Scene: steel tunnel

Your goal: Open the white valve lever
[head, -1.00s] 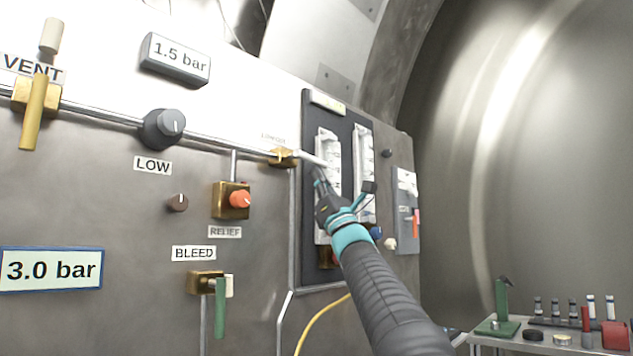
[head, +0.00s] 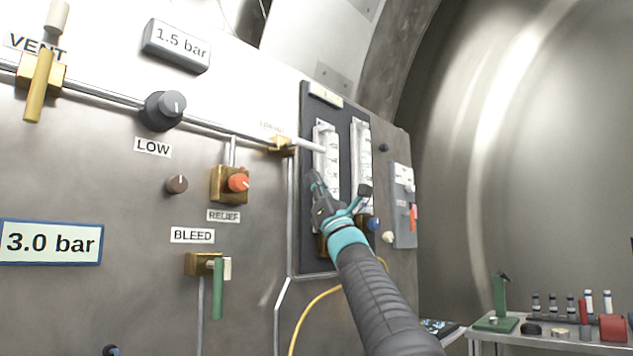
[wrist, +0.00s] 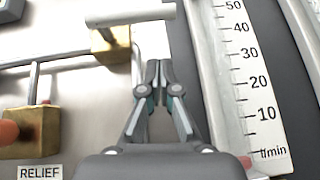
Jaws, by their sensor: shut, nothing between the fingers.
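The white valve lever (head: 308,144) sticks out to the right from a brass valve body (head: 281,147) on the upper pipe, beside the dark flowmeter panel. In the wrist view the white lever (wrist: 130,14) lies level across the top, above its brass body (wrist: 111,45). My gripper (head: 315,177) is below the lever, in front of the flowmeter panel. In the wrist view my gripper (wrist: 158,68) has its fingertips together with nothing between them.
Flowmeter tubes (head: 326,150) stand just behind my gripper. The relief valve with its orange knob (head: 238,183) and the bleed valve's green lever (head: 218,290) are to the left. A yellow hose (head: 318,297) hangs below. A bench (head: 480,334) stands at the lower right.

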